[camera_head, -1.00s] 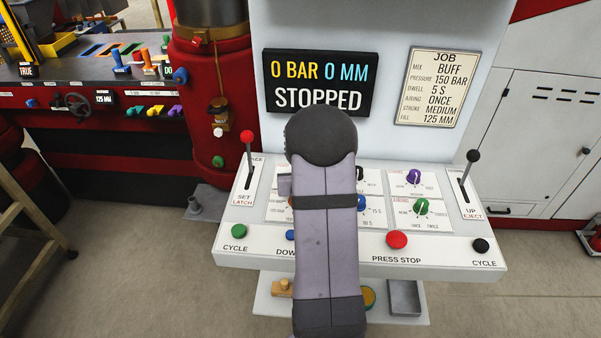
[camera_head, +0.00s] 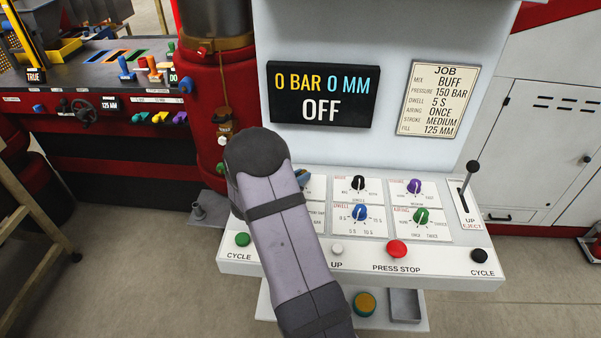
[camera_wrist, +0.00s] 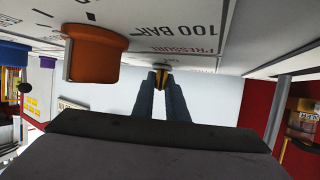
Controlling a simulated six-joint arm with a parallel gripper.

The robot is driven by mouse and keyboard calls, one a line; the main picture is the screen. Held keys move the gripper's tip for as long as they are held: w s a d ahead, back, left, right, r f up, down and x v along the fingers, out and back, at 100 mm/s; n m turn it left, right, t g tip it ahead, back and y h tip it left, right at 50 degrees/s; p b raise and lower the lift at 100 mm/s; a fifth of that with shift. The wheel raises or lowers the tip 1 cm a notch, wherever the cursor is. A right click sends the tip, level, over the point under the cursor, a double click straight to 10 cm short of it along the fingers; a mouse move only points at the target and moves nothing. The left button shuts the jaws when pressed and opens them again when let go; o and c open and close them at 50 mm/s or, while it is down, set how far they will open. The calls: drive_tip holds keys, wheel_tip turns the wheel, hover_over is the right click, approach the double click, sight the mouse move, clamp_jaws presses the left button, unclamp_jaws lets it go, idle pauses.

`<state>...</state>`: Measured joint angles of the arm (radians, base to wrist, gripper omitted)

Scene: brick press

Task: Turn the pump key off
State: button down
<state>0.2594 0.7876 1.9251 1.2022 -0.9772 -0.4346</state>
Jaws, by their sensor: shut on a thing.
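In the wrist view, the fingertips of my gripper (camera_wrist: 163,73) are shut on a small brass-coloured piece, the pump key (camera_wrist: 164,84), close against the white panel. Its turn angle is hard to tell there. In the head view my dark grey and mauve arm covers the key and the fingers, over the left part of the control panel (camera_head: 445,258). The display (camera_head: 321,94) above reads 0 BAR 0 MM and OFF.
An orange knob (camera_wrist: 92,55) by the PRESSURE marking is close to my fingers. On the panel are several knobs, a red press stop button (camera_head: 397,248), green (camera_head: 242,239) and black (camera_head: 479,255) cycle buttons, and an upright black-knobbed lever (camera_head: 469,179). A job card (camera_head: 438,99) hangs right.

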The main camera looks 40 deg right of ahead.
drive_tip(key=shift+w+r+m+g, duration=0.1)
drive_tip(key=shift+r+m+g, duration=0.05)
drive_tip(key=shift+m+g, duration=0.3)
drive_tip(key=c, duration=1.8)
unclamp_jaws()
drive_tip(key=shift+o, duration=0.2)
drive_tip(key=shift+b+v, duration=0.8)
drive_tip(key=shift+v, duration=2.8)
drive_tip(key=shift+a, duration=0.1)
